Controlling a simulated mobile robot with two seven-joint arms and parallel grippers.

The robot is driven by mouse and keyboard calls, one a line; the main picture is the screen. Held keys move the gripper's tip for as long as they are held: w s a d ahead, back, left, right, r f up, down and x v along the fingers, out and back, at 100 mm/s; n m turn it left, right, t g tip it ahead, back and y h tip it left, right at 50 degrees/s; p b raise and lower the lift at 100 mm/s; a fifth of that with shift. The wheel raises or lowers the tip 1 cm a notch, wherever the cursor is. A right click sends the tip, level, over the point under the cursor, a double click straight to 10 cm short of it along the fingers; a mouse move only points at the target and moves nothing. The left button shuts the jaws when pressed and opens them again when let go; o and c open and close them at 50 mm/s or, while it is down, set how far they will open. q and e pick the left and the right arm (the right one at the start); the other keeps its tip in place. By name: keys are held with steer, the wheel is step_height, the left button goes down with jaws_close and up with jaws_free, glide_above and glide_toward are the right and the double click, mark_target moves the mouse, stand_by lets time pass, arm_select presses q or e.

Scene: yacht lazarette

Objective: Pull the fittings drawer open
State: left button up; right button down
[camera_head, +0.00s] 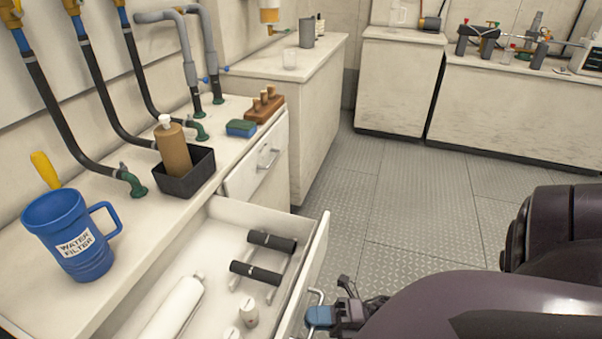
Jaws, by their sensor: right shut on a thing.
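The fittings drawer (311,265) stands well out from the counter at the lower middle, with its inside showing. In it lie a white bottle (176,308), two black-gripped bars (262,256) and small white cylinders (249,311). A metal bar handle (318,297) is on its front. My right gripper (322,315) is shut on this handle at the outer side of the drawer front; the dark arm reaches in from the lower right. My left gripper is not in view.
The counter (132,211) holds a blue mug (69,234), a brown bottle in a black tray (184,174), a sponge (241,128) and hoses. Another drawer (256,163) beyond is closed. Open metal floor (392,210) lies to the right.

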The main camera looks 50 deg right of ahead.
steer(key=shift+s+d, duration=0.1)
steer(key=shift+s, duration=0.2)
steer(key=c, duration=1.2)
jaws_free()
steer(key=v, duration=1.1)
steer(key=shift+w, duration=0.1)
